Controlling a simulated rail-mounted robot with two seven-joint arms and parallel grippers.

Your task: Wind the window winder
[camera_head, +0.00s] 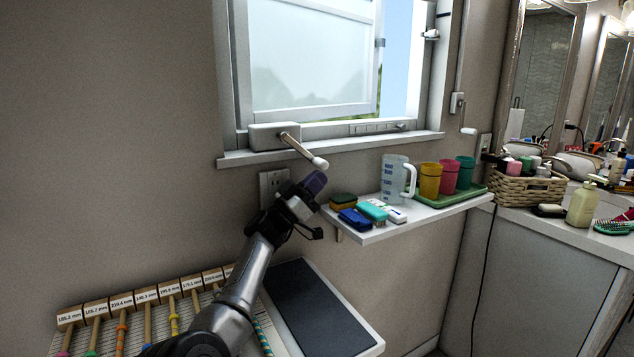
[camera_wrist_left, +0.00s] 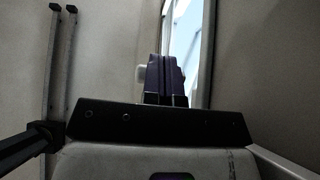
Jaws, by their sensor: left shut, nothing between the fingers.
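The window winder (camera_head: 302,150) is a white crank on a box at the left end of the window sill. Its arm slants down to the right and ends in a pale knob (camera_head: 320,163). The window (camera_head: 312,55) has a frosted pane, with a gap of sky and greenery at its right. My right gripper is not in view.
A white shelf (camera_head: 375,236) right of my left gripper carries a measuring jug (camera_head: 394,178), coloured cups (camera_head: 447,176) and small boxes. An outlet (camera_head: 273,184) is on the wall behind the gripper. Labelled rods (camera_head: 147,318) and a dark mat (camera_head: 314,305) lie below.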

